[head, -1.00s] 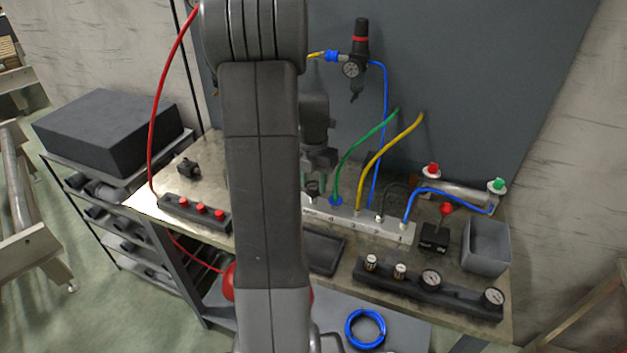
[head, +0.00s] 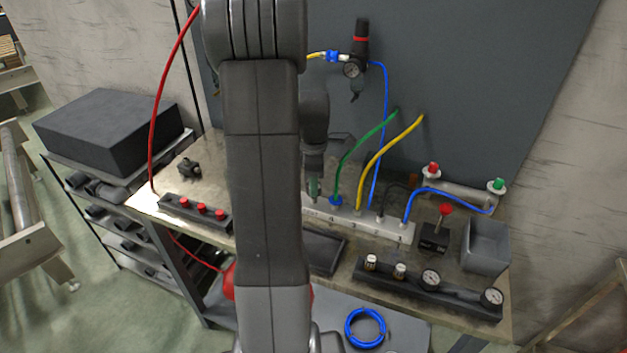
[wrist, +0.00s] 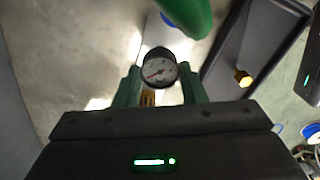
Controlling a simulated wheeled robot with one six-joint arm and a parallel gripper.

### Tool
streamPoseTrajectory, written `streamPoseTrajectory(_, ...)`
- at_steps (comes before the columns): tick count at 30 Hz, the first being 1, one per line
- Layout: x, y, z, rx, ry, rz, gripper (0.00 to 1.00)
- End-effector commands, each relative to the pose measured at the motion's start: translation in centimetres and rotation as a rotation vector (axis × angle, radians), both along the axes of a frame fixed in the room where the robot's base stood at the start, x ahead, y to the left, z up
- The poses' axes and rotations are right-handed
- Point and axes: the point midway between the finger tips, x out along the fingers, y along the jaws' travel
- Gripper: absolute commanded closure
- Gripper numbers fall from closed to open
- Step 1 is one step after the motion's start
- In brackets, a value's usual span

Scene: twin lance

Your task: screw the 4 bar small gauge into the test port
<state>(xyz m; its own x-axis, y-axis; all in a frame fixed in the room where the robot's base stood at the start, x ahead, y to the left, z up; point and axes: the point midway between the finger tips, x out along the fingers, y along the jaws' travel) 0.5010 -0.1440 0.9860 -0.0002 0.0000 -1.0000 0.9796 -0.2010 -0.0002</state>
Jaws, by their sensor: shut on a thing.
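The small gauge (wrist: 159,72) has a round white dial with a red needle, a black rim and a brass stem. It sits between the green fingertips of my gripper (wrist: 160,88), which is shut on it; I cannot read its scale. In the head view my gripper (head: 314,190) is at the left end of the pale manifold block (head: 372,228), left of the green hose. The gauge is not clear there. I cannot make out the test port, or whether the stem touches it; the arm and gripper cover that end.
A dark rack (head: 425,287) with two gauges and two brass fittings lies at the front right. A dark tray (head: 325,252) lies before the manifold. Green (head: 362,142) and yellow (head: 390,148) hoses rise beside my gripper. A grey bin (head: 486,247) stands right.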

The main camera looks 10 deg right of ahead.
Motion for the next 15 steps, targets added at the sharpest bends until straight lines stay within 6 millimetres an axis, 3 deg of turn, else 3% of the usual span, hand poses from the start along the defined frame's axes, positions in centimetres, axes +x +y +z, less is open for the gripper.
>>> streamPoseTrajectory(15,0.11,-0.03,0.05,-0.001,-0.003,-0.585,0.94)
